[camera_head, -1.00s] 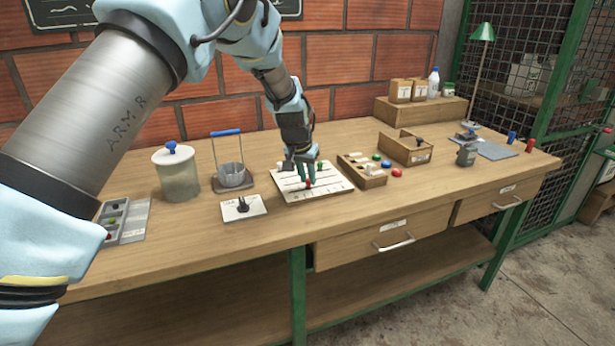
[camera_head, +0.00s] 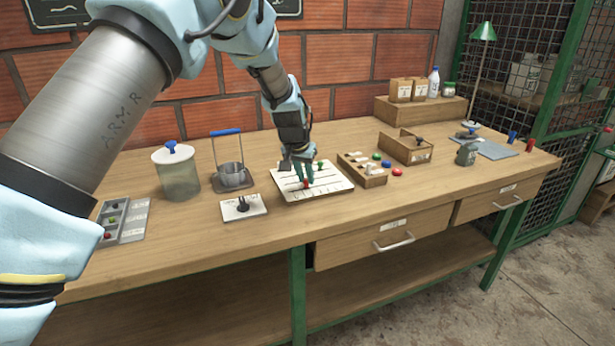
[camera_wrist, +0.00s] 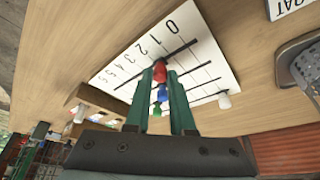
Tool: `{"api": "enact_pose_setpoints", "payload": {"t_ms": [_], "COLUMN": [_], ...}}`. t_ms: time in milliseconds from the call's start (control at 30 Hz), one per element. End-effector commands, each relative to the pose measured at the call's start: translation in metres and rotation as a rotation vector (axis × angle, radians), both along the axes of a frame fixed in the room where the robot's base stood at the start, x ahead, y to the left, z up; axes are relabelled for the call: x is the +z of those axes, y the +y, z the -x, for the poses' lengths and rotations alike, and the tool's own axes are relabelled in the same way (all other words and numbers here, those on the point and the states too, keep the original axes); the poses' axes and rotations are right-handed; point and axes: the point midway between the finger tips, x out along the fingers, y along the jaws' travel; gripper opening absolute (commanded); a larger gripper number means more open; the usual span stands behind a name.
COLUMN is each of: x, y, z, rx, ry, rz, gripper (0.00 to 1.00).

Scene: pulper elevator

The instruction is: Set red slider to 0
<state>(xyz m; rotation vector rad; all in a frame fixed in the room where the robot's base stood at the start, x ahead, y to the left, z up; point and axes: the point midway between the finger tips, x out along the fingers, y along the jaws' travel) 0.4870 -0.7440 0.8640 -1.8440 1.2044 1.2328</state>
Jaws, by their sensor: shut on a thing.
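The white slider board (camera_head: 330,190) lies on the bench, with several parallel tracks. The red slider (camera_head: 306,184) is on the front track. My gripper (camera_head: 305,179) points down with its green fingers shut on the red slider. In the wrist view the red slider (camera_wrist: 160,70) sits between the fingertips of my gripper (camera_wrist: 165,76), part-way along the thick black track, between its ends. The exact reading is hard to tell. A blue slider (camera_wrist: 162,93) shows behind the red one.
Bare bench lies in front.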

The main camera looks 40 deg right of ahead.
Motion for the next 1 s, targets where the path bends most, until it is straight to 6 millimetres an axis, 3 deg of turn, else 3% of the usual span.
{"api": "enact_pose_setpoints", "payload": {"t_ms": [233,567,600,867,1000], "x": [-0.001,0.0,0.0,0.0,0.0], "y": [0.038,0.044,0.044,0.043,0.043], "z": [-0.017,-0.017,-0.018,-0.017,-0.017], "rx": [0.004,0.001,0.002,0.001,0.0], "ry": [-0.001,0.0,-0.001,0.0,0.0], "rz": [0.002,-0.002,-0.002,-0.001,-0.001], "gripper": [0.0,0.0,0.24,0.53,0.53]}}
